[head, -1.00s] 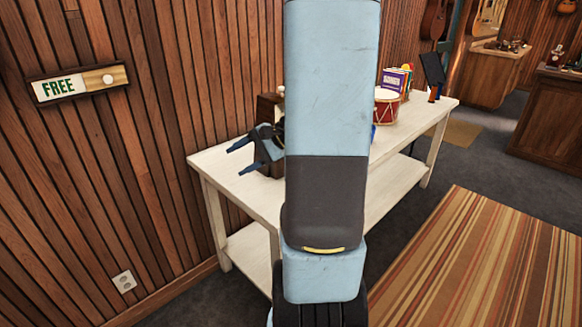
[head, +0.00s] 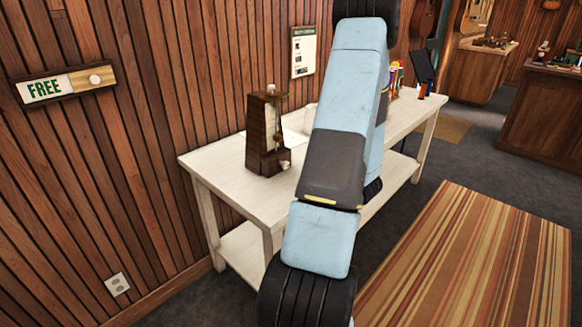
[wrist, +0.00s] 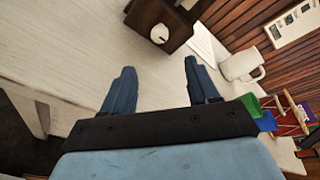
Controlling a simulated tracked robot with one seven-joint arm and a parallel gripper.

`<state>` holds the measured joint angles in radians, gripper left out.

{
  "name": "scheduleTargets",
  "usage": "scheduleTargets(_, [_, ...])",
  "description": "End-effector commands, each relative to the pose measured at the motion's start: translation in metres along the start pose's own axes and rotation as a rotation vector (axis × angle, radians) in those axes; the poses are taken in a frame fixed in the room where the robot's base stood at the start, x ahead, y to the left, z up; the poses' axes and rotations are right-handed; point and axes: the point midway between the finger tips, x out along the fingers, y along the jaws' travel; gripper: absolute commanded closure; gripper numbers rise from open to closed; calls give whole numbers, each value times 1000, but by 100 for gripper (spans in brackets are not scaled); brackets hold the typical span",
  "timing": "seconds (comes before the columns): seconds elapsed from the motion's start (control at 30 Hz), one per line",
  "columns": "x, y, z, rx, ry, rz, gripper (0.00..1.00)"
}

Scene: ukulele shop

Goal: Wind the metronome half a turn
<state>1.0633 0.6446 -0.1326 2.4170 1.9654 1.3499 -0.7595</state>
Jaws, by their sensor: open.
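The metronome (head: 264,135) is a dark brown wooden tapered case standing upright on the white table (head: 215,178). A pale round knob (head: 285,164) sticks out low on its right side. In the wrist view the metronome (wrist: 148,14) is at the top, and its white knob (wrist: 159,33) faces my gripper. My gripper (wrist: 154,66) shows there with two blue fingers spread apart and nothing between them. The fingertips are apart from the knob. In the head view my gripper is hidden behind my arm.
A white mug (wrist: 240,66) stands right of the metronome in the wrist view, near my right finger. A red drum (wrist: 288,122) and colourful items are further right. A "FREE" slider sign (head: 68,85) and a poster (head: 303,52) hang on the wood wall. The table's left end is bare.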

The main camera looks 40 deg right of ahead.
Motion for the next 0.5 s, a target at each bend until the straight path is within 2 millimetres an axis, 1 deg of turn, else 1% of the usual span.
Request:
scheduleTargets(0.17, [26,1,1,0,-5,3,40])
scheduleTargets(0.5, [86,0,2,0,-5,3,40])
